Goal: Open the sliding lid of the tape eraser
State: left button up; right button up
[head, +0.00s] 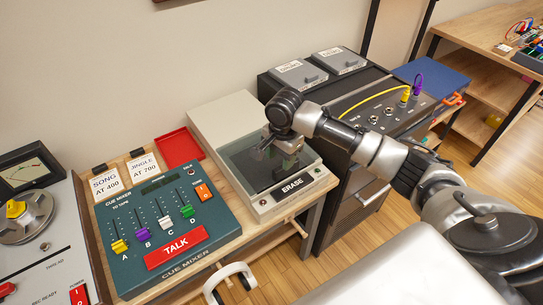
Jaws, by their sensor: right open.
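The tape eraser (222,116) is a beige box on the wooden bench, with a dark see-through sliding lid (239,162) over its front part. A black ERASE label (292,186) is on its front edge. My right gripper (279,166) is open and points down over the lid, its arm coming in from the right. The gripper hides part of the lid, and I cannot tell whether its fingers touch it. My left gripper is not in view.
The cue mixer (185,222) with coloured sliders stands left of the eraser, with a red tray (179,144) behind it. A tape machine (38,250) is at far left. A black rack with a patch panel (372,112) and cables stands close on the right. Headphones (231,276) hang at the bench front.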

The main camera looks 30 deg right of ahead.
jog(key=w+d+r+m, duration=0.2)
jog(key=d+r+m, duration=0.1)
notch_tip(320, 180, down, 10)
jog(key=shift+f, duration=0.15)
jog(key=shift+c, duration=0.4)
grip_shut()
